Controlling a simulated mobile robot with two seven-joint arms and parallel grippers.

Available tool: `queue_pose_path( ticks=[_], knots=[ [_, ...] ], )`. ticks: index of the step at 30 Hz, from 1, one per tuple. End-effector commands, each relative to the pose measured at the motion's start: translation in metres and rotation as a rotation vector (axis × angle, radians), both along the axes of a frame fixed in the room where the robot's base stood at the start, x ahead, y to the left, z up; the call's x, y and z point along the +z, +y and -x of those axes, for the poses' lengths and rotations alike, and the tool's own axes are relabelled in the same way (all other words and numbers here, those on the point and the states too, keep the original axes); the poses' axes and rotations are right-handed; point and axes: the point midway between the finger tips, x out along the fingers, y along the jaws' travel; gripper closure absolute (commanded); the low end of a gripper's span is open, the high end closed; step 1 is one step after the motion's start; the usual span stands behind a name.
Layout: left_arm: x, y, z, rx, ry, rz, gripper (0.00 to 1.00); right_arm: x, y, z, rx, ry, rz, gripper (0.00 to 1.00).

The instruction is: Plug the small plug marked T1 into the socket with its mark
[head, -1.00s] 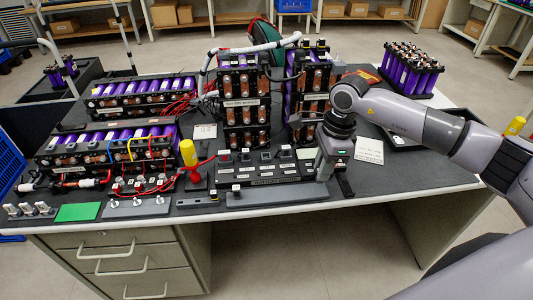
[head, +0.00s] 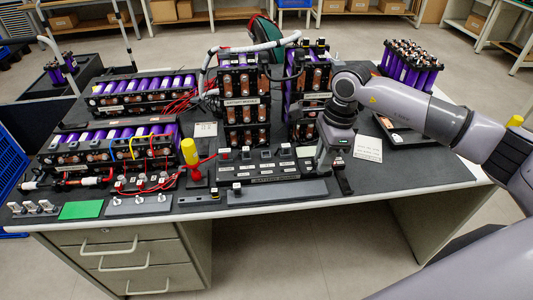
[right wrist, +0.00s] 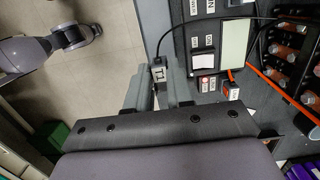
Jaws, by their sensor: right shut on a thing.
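My right gripper (head: 332,172) is over the table at the right end of a black strip (head: 270,171) with several labelled blocks. In the right wrist view its fingers (right wrist: 165,77) are shut on the small plug marked T1 (right wrist: 158,72), which sits at the fingertips. A thin black cable shows near the plug. Labelled blocks (right wrist: 205,85) stand to the right of the fingers in that view; I cannot read a T1 mark on any socket. The plug cannot be made out in the head view. My left gripper is not in view.
Battery modules (head: 243,105) with purple cells stand behind the strip. A white note (head: 368,148) lies right of my gripper. A bare grey plate (head: 278,191) lies along the front edge.

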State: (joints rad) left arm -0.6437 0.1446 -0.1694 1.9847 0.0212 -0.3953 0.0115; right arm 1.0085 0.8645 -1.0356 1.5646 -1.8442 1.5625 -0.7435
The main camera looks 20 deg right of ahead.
Motion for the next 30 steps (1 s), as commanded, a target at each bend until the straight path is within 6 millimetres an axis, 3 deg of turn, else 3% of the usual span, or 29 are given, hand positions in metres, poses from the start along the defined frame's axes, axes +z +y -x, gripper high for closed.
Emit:
queue_pose_path(
  ticks=[3, 13, 24, 30],
  knots=[
    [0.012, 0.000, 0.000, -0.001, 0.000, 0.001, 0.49, 0.017, 0.000, 0.000, 0.000, -0.001, 0.000, 1.00],
    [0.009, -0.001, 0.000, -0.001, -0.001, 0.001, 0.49, 0.016, 0.002, -0.002, 0.000, 0.000, -0.001, 1.00],
    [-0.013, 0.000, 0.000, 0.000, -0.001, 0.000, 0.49, 0.014, 0.036, -0.054, 0.000, -0.001, -0.001, 1.00],
    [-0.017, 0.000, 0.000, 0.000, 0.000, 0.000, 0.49, 0.016, 0.045, -0.067, 0.001, 0.000, 0.000, 1.00]
  ],
)
